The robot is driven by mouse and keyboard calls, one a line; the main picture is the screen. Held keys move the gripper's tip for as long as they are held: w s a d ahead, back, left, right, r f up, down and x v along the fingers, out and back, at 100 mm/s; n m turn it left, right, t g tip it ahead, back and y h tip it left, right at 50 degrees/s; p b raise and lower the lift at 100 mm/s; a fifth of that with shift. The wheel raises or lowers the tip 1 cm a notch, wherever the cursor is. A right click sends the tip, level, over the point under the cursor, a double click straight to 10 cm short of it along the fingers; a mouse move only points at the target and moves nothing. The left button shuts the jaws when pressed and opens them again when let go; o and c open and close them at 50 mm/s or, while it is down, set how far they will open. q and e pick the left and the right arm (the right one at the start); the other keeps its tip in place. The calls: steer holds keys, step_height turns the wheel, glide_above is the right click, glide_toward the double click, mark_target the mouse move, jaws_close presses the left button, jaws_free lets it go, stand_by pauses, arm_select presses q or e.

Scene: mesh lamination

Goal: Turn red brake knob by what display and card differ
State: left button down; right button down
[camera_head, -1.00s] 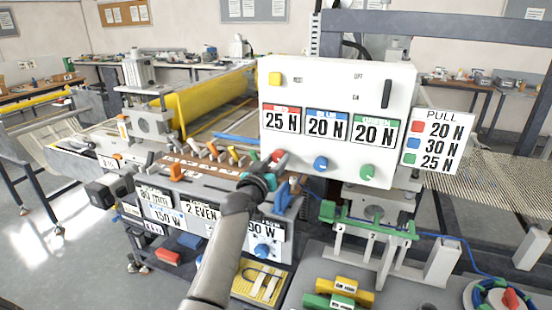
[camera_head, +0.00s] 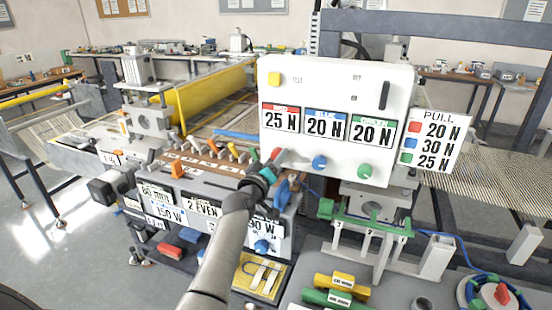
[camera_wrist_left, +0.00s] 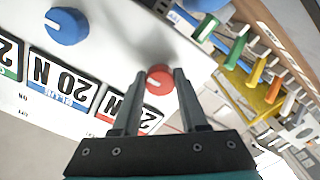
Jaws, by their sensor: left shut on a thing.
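The red knob (camera_wrist_left: 159,77) sits between the two fingertips of my left gripper (camera_wrist_left: 158,84) in the left wrist view. In the head view the red knob (camera_head: 278,154) is partly hidden by my left gripper (camera_head: 272,168). The white panel (camera_head: 330,80) has displays reading red 25 N (camera_head: 281,120), blue 20 N (camera_head: 326,125) and green 20 N (camera_head: 372,131). The PULL card (camera_head: 430,142) beside it reads red 20 N, blue 30 N, green 25 N. The blue knob (camera_head: 320,162) and green knob (camera_head: 365,171) are untouched by the gripper. My right gripper is not seen.
Small coloured levers (camera_head: 208,149) stand in a row left of the panel. A lower box with labels (camera_head: 202,209) is below. A green rack (camera_head: 370,228) stands under the panel. Yellow and green blocks (camera_head: 340,284) lie on the bench at the front.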

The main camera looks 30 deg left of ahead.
arm_select(q)
steer(key=shift+c, duration=2.2)
jaws_free()
steer(key=shift+s, duration=0.1)
steer(key=s+d, duration=0.3)
steer(key=s, duration=1.1)
steer(key=shift+s, duration=0.4)
